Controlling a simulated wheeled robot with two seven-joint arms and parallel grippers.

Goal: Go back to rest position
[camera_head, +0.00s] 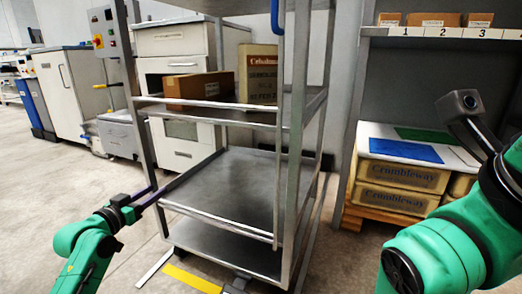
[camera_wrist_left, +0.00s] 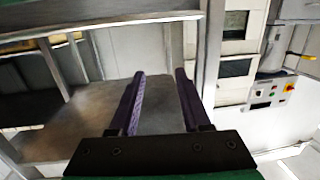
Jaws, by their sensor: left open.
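My left gripper (camera_head: 148,196) is low at the left in the head view, beside the left post of a grey metal rack cart (camera_head: 230,188). Its two purple fingers are apart with nothing held between them, as the left wrist view (camera_wrist_left: 158,92) shows. There the fingers point at the cart, and a post stands just beyond the right finger. I cannot tell whether a finger touches the cart. My right arm, green with a dark upper part, fills the right side of the head view. Its gripper fingers do not show.
A brown box (camera_head: 205,86) and a larger carton (camera_head: 260,72) are on the cart's upper shelf; its lower shelf is bare. A shelving unit (camera_head: 404,32) with numbered labels stands right, above stacked crates (camera_head: 400,178). Clear floor (camera_head: 50,185) lies left of the cart.

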